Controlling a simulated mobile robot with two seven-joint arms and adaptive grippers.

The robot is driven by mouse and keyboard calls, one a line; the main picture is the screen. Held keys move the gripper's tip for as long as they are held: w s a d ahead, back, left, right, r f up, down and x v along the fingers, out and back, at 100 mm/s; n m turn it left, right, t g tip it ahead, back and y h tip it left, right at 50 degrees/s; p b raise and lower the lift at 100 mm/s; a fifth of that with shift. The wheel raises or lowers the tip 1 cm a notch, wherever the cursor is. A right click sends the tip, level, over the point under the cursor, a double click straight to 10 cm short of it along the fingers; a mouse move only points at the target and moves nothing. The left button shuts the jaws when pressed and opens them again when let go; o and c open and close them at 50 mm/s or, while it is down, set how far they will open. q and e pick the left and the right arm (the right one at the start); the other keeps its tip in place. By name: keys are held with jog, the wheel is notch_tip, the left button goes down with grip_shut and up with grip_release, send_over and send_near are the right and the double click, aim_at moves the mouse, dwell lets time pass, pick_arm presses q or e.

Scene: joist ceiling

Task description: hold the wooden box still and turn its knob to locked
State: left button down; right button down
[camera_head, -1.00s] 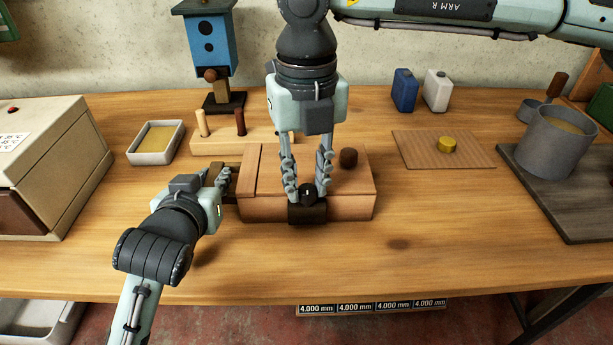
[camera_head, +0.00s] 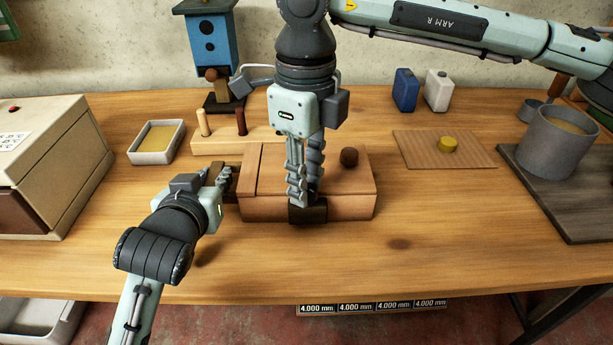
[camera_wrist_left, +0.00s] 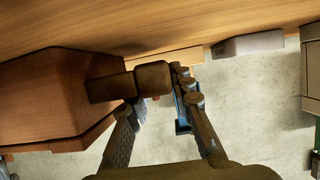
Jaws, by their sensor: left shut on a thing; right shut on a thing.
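The wooden box (camera_head: 350,208) sits on the bench with a dark plate (camera_head: 308,214) at its front edge. My right gripper (camera_head: 306,192) points down from above and is shut on the knob over that plate; its fingers hide the knob, so its mark cannot be read. My left gripper (camera_head: 224,181) is at the box's left side, shut on a dark handle (camera_head: 232,184). In the left wrist view the handle (camera_wrist_left: 110,87) juts from the box (camera_wrist_left: 40,95) between my fingers (camera_wrist_left: 158,98). A dark round peg (camera_head: 349,157) stands on the lid.
Behind the box is a wooden rack (camera_head: 205,146) with pegs, beside a blue birdhouse (camera_head: 210,45). A white tray (camera_head: 157,143) stands left, a board (camera_head: 420,150) with a yellow piece (camera_head: 448,145) right. The bench in front of the box is clear.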

jog(key=n, duration=0.4)
jog(key=shift+n, duration=0.3)
jog(key=n, duration=0.4)
jog(key=shift+s, duration=0.15)
jog(key=shift+n, duration=0.4)
jog(key=c, duration=1.3)
grip_release()
jog(key=shift+o, duration=0.2)
notch_tip(320, 180, up, 12)
